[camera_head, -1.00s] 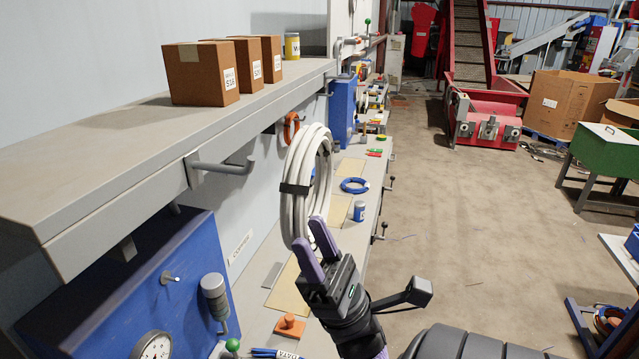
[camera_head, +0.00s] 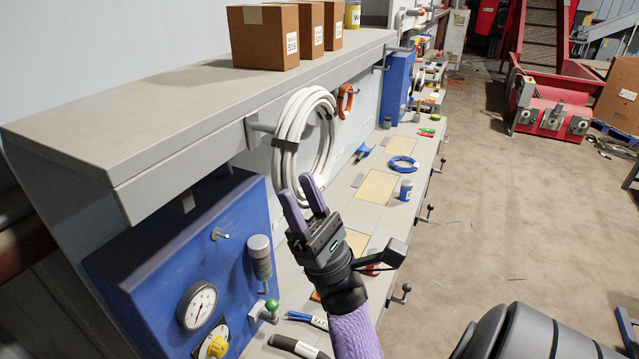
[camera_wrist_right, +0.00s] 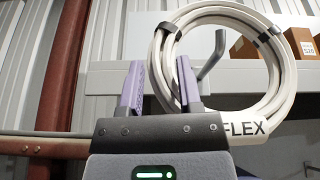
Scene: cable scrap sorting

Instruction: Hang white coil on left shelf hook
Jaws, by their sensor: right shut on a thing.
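The white coil (camera_head: 283,172) is upright, bound with black ties, beside the shelf's front edge. My right gripper (camera_head: 297,188) is shut on its lower part; in the right wrist view the gripper (camera_wrist_right: 160,78) has coil strands between its purple fingers. The grey left shelf hook (camera_head: 256,130) projects from the shelf front, its outer part hidden behind the coil. In the right wrist view the hook (camera_wrist_right: 213,55) shows through the opening of the white coil (camera_wrist_right: 283,80). I cannot tell whether it passes through the ring. My left gripper is not in view.
The grey shelf (camera_head: 180,85) holds cardboard boxes (camera_head: 265,38) and a yellow can (camera_head: 352,14). An orange coil (camera_head: 345,100) hangs farther along. Below are a blue gauge panel (camera_head: 190,270) and a bench with a blue coil (camera_head: 403,164).

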